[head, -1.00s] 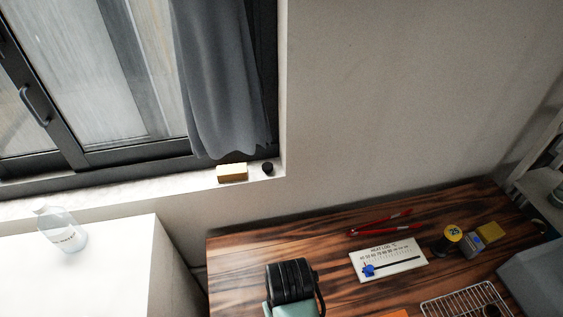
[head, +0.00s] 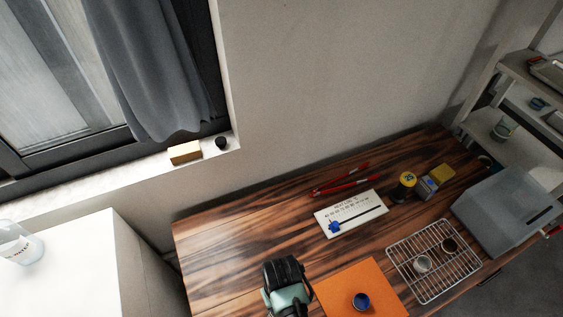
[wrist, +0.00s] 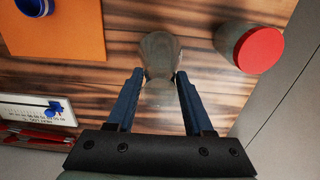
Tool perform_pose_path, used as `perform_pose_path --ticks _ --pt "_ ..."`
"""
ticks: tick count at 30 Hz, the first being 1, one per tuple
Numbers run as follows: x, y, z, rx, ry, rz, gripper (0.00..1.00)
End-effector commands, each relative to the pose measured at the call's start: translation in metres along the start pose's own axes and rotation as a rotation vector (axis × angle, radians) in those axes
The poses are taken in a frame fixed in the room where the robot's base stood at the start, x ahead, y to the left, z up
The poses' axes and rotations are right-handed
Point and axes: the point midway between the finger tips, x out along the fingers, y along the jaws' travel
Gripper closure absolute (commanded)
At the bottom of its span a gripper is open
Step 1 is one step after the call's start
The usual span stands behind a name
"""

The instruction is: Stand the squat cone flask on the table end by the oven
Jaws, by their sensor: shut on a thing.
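In the wrist view my gripper (wrist: 157,82) is shut on a clear glass flask (wrist: 159,52), held between its two blue fingers over the dark wood table (wrist: 105,75). I cannot tell whether the flask's base touches the wood. In the head view my black and green wrist (head: 285,285) is above the table's left end, near the tall white box (head: 80,265), probably the oven; the fingers and flask are hidden there. In the wrist view a pale grey panel (wrist: 292,105) lies right of the flask.
A red-topped round container (wrist: 258,50) stands right of the flask, close to the grey panel. An orange mat (head: 340,280) holds a blue cup (head: 361,301). A heating scale card (head: 350,213), red tongs (head: 345,182) and wire rack (head: 435,290) lie farther right.

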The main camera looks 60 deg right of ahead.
Motion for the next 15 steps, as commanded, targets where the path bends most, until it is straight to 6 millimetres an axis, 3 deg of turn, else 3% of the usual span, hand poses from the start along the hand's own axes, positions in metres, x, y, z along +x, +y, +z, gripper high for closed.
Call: perform_pose_path --ticks 9,10,15 --pt "0.0028 0.0001 -0.0006 0.0 0.001 0.0 1.0" --pt "0.0032 0.0001 -0.0004 0.0 0.001 0.0 0.46" --pt "0.0023 0.0001 -0.0005 0.0 0.001 0.0 0.18"
